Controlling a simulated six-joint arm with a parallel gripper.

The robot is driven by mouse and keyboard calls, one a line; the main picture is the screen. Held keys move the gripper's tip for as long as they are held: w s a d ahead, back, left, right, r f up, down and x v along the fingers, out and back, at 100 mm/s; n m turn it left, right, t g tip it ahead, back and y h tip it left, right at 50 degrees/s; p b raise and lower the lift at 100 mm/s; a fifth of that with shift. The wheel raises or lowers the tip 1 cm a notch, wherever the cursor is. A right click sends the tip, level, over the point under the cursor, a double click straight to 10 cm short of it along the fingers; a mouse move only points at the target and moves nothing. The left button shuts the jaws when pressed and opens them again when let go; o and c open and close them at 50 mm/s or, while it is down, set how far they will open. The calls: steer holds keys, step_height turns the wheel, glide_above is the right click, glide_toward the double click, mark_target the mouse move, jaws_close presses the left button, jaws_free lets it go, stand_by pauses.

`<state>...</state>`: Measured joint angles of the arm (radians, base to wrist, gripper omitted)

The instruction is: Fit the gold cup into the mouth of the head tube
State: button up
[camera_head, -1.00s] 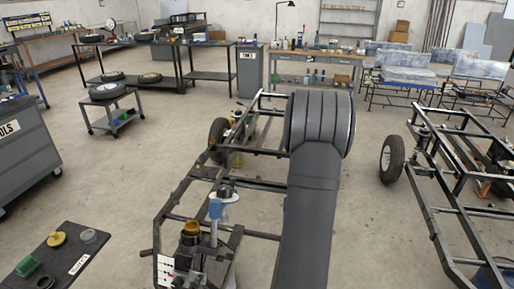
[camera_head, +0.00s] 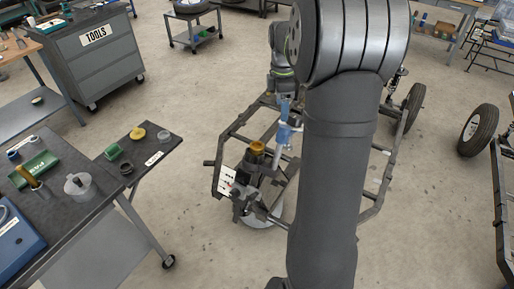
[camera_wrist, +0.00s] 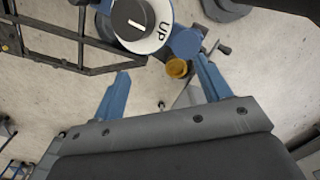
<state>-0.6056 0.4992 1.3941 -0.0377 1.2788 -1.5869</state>
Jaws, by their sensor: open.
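The gold cup (camera_head: 257,147) sits at the top of a dark upright part (camera_head: 253,161) at the near end of the frame in the head view. That part may be the head tube; I cannot tell how deep the cup sits. In the wrist view the gold cup (camera_wrist: 176,68) appears between the fingertips, beyond them. My gripper (camera_wrist: 161,68) is open, its two blue fingers apart with nothing between them. In the head view my forearm hides part of the frame. Blue parts near the cup are hard to separate there.
A disc marked UP (camera_wrist: 143,24) and a blue round part (camera_wrist: 186,42) lie close to the fingers. A small dark table (camera_head: 160,152) at left holds a yellow disc (camera_head: 137,133) and a green part. A TOOLS cabinet (camera_head: 97,58) stands behind. The floor between is clear.

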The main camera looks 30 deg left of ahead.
mark_target(257, 145)
steer(key=s+a+r+n, duration=0.4)
steer(key=s+a+n, duration=0.1)
steer(key=s+a, duration=0.1)
steer(key=f, duration=1.1)
steer(key=d+f, duration=0.1)
steer(key=f, duration=0.5)
steer(key=shift+f, duration=0.3)
steer(key=c, duration=1.2)
steer(key=shift+w+r+m+g, duration=0.35)
steer(key=shift+w+r+g, duration=0.2)
steer(key=shift+r, duration=0.55)
steer(key=shift+w+r+m+g, duration=0.35)
steer(key=shift+r+g, duration=0.3)
steer(key=shift+r, duration=0.5)
steer(key=shift+w+r+m+g, duration=0.3)
steer(key=shift+w+r+g, duration=0.3)
steer(key=shift+r, duration=0.5)
steer(key=shift+c, duration=0.2)
